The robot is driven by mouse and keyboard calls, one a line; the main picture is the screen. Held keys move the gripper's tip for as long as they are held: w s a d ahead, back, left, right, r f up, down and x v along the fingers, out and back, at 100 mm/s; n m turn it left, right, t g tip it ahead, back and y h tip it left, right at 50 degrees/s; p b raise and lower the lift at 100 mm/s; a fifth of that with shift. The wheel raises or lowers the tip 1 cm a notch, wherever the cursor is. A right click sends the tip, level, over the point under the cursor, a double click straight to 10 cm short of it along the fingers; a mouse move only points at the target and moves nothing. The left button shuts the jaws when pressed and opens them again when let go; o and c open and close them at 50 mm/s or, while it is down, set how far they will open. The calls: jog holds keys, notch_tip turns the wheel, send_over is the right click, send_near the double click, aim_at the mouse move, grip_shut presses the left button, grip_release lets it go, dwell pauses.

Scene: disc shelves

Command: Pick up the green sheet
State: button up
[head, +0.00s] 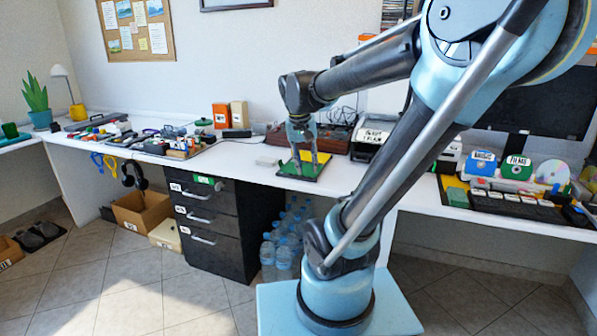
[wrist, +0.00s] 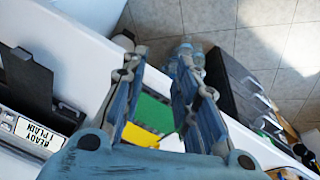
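The green sheet (head: 303,171) lies on a small dark board on the white desk, below my gripper. In the wrist view the green sheet (wrist: 152,113) shows between my fingers, with a yellow piece (wrist: 139,136) beside it. My gripper (head: 303,163) points down over the board, and its fingers partly cover the sheet in the head view. In the wrist view my gripper (wrist: 156,48) has its two fingers spread apart with nothing held between them. I cannot tell whether the fingertips touch the board.
A labelled dark box (head: 371,136) stands to the right of the board, and a small white box (head: 267,161) lies to its left. A black drawer unit (head: 213,222) and water bottles (head: 283,250) are below the desk. Disc holders (head: 515,200) stand at the far right.

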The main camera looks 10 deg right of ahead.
jog(key=w+a+r+m+h, duration=0.1)
jog(key=w+a+r, duration=0.1)
jog(key=w+a, duration=0.45)
jog(key=w+a+r+m+h, duration=0.1)
jog(key=w+a+r, duration=0.15)
jog(key=w, duration=0.65)
jog(key=w+a+r+m+h, duration=0.1)
jog(key=w+a, duration=0.4)
jog(key=w, duration=0.2)
jog(key=shift+t, duration=0.4)
jog(key=shift+x, duration=8.55)
jog(key=shift+s, duration=0.15)
jog(key=shift+c, duration=0.6)
grip_shut()
